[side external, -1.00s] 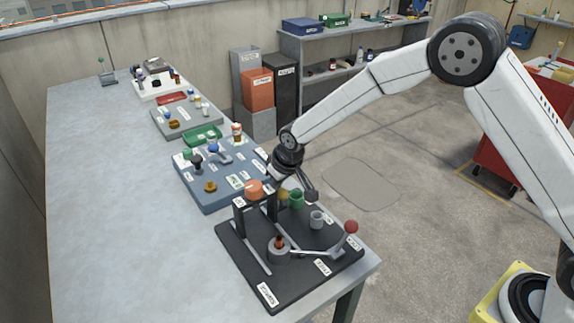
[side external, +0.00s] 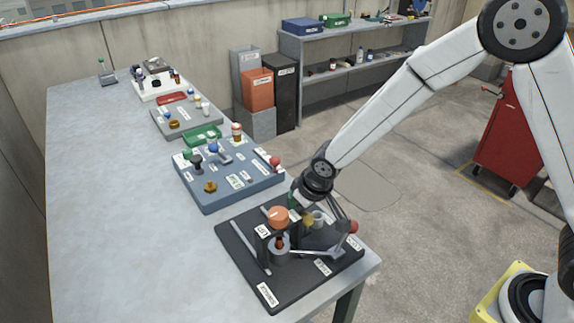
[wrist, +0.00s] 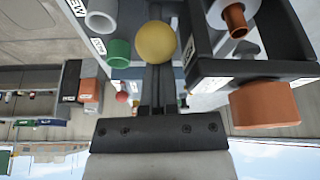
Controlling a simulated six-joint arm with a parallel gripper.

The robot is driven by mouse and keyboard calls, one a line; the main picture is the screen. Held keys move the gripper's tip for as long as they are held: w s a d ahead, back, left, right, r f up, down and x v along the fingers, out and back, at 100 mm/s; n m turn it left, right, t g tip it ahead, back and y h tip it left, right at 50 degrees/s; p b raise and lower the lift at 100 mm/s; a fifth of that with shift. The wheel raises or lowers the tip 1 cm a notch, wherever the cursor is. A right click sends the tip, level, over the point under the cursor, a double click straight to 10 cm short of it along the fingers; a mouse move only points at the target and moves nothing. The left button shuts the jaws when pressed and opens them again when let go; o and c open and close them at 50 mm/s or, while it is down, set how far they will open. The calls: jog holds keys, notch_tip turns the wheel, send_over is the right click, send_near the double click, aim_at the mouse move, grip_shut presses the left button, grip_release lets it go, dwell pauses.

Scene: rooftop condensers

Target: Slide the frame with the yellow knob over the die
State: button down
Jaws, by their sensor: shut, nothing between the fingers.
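The black frame (side external: 264,244), with an orange cap (side external: 278,216) on top and a yellow knob (side external: 308,219) at its side, stands on the black board (side external: 236,248). The grey die (side external: 273,257), holding a copper-coloured piece, shows at the frame's foot, partly behind its post. In the wrist view the die (wrist: 215,14) and copper piece (wrist: 234,16) lie beyond the frame's bar. I cannot tell whether the frame is centred over the die. My gripper (wrist: 160,72) is shut and empty, its fingertips at the yellow knob (wrist: 156,42); contact is unclear.
A lever with a red knob (side external: 352,227) stands at the board's right, close to my wrist. A grey cup (side external: 319,217) and a green cup (wrist: 119,52) are near the yellow knob. A blue board (side external: 210,200) with small parts lies behind; the table's left is clear.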

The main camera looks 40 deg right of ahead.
jog(key=shift+w, duration=0.1)
dwell(0.3)
notch_tip(320, 180, up, 10)
jog(key=shift+w, duration=0.15)
dwell(1.1)
dwell(0.3)
jog(key=s+d+f+m, duration=0.1)
jog(key=s+d, duration=0.5)
jog(key=s, duration=0.2)
jog(key=s+d+f+m+g, duration=0.1)
jog(key=s+d+f, duration=0.1)
jog(key=s+d, duration=0.5)
jog(key=shift+s+d+f+h, duration=0.15)
jog(key=shift+s+f+h, duration=0.2)
jog(key=shift+s, duration=0.7)
jog(key=shift+r, duration=0.1)
